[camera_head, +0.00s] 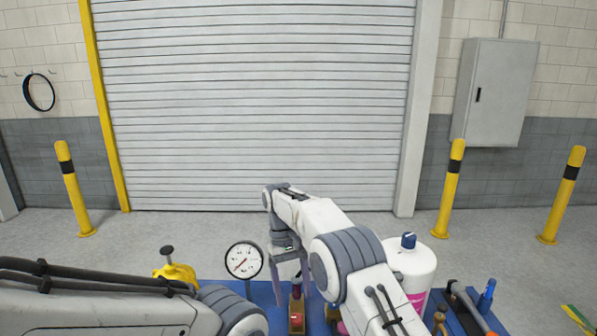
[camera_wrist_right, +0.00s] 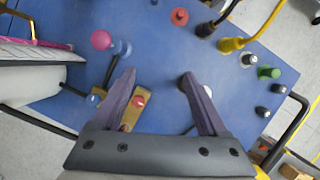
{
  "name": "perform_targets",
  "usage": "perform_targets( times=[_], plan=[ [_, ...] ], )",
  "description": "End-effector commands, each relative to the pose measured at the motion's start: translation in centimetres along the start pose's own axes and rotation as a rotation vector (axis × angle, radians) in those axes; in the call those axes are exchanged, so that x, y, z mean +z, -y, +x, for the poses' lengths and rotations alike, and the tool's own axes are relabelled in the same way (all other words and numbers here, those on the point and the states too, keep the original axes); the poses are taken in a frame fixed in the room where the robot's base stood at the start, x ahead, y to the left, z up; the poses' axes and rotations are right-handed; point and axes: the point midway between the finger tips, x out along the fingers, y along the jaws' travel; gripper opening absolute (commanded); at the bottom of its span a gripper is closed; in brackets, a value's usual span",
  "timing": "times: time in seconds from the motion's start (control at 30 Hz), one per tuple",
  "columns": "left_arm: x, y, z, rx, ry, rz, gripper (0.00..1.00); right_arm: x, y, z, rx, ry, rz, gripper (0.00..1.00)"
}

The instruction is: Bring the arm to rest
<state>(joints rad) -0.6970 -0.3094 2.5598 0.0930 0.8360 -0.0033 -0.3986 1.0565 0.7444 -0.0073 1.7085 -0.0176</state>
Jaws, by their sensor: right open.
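My right arm (camera_head: 345,245) reaches forward over the blue board (camera_head: 262,292) from the lower right of the head view. My right gripper (camera_head: 291,284) hangs at its end, pointing down, with its fingers apart. In the right wrist view, the two purple fingers (camera_wrist_right: 158,82) are spread with nothing held between them. The left finger overlaps a brown block with a red knob (camera_wrist_right: 138,100) in the picture; the gap in height cannot be told. My left arm (camera_head: 95,300) crosses the lower left of the head view; its gripper is out of the picture.
A round gauge (camera_head: 244,260) stands left of the right gripper, and a yellow part (camera_head: 175,273) farther left. A white bottle with a blue cap (camera_head: 414,268) stands close beside my right forearm. Several coloured connectors (camera_wrist_right: 268,73) line the board.

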Motion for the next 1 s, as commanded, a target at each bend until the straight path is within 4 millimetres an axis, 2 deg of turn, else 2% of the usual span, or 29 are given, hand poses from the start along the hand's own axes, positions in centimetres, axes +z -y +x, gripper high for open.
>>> perform_targets(
  times=[0.33, 0.57, 0.67, 0.8, 1.0],
  plan=[
    [0.0, 0.0, 0.0, 0.000, 0.000, 0.000, 0.76, 1.1, -2.3, -0.3, -0.015, -0.072, 0.046, 0.76],
    [0.0, 0.0, 0.0, 0.000, 0.000, 0.000, 0.76, 3.5, -5.1, -0.1, -0.030, -0.159, 0.107, 0.76],
    [0.0, 0.0, 0.0, 0.000, 0.000, 0.000, 0.76, 5.5, -6.7, 0.4, -0.037, -0.217, 0.148, 0.76],
    [0.0, 0.0, 0.0, 0.000, 0.000, 0.000, 0.76, 9.2, -8.7, 1.7, -0.044, -0.308, 0.213, 0.76],
    [0.0, 0.0, 0.0, 0.000, 0.000, 0.000, 0.76, 15.1, -10.2, 4.4, -0.045, -0.427, 0.301, 0.76]
  ],
)
